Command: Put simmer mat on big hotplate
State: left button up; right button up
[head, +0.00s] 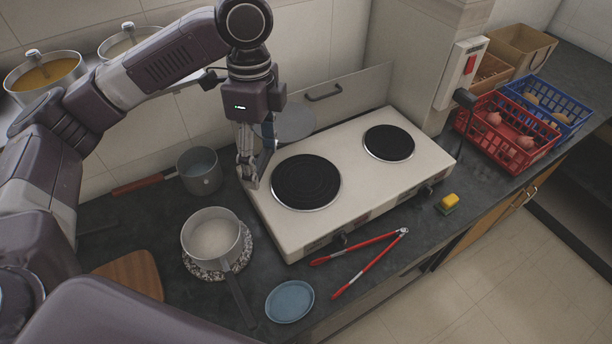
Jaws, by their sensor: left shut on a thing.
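The simmer mat (290,122) is a thin grey metal disc, held up near the back left of the white two-plate cooker (350,205). My left gripper (250,172) points down at the cooker's left edge and is shut on the mat; its fingers and wrist hide part of the disc and the exact grip. The big hotplate (306,182) is the larger black round plate on the left of the cooker. It is bare, and the mat is behind and left of it in the picture. The small hotplate (389,143) is also bare. My right gripper is not in view.
A pot (211,235) stands on a speckled round mat at front left, a saucepan (200,171) behind it. Red tongs (362,262), a blue dish (289,301) and a yellow sponge (448,202) lie in front. Red (508,132) and blue baskets (552,105) stand right.

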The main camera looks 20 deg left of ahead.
pick_arm(q)
jog(key=shift+w+a+r+m, duration=0.15)
jog(key=shift+w+r+m, duration=0.15)
jog(key=shift+r+m, duration=0.4)
jog(key=shift+w+a+r+m, duration=0.1)
jog(key=shift+w+r+m, duration=0.15)
jog(key=shift+m, duration=0.55)
jog(key=shift+w+a+r+m, duration=0.1)
jog(key=shift+w+r+m, duration=0.1)
jog(key=shift+m, duration=0.3)
jog(key=shift+w+a+r+m+p, duration=0.1)
jog(key=shift+w+r+m+p, duration=0.2)
jog(key=shift+m, duration=0.3)
jog(key=shift+s+f, duration=0.1)
jog(key=shift+f, duration=0.15)
notch_tip(320, 180, down, 15)
jog(key=shift+p, duration=0.7)
jog(key=shift+f+p, duration=0.35)
jog(key=shift+f, duration=1.95)
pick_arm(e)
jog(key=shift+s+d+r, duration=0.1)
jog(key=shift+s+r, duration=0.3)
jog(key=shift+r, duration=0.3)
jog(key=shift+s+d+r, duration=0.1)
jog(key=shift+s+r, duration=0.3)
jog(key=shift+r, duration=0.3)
pick_arm(q)
jog(key=shift+f, duration=0.1)
